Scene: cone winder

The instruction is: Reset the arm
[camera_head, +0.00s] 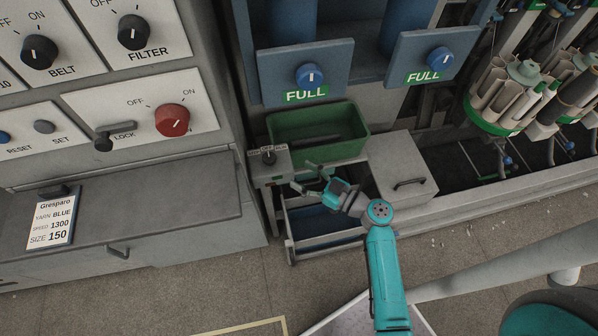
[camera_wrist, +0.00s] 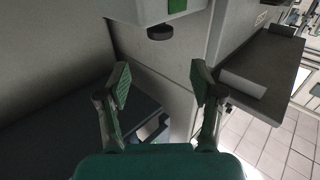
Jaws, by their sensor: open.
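My gripper (camera_head: 312,182) is at the end of my teal arm, in front of the machine in the head view. It is over an open drawer (camera_head: 320,250) and just below a green bin (camera_head: 318,132). In the wrist view my gripper (camera_wrist: 160,90) has its two green-padded fingers spread apart, with nothing between them. Past the fingers there is a grey panel with a small dark round part (camera_wrist: 160,32) at the top.
A small grey box with a black knob (camera_head: 268,158) stands left of the gripper. A grey box with a handle (camera_head: 402,170) is to its right. The control cabinet (camera_head: 120,215) fills the left side. Bobbins (camera_head: 510,90) sit at upper right. Open floor (camera_head: 200,285) lies in front.

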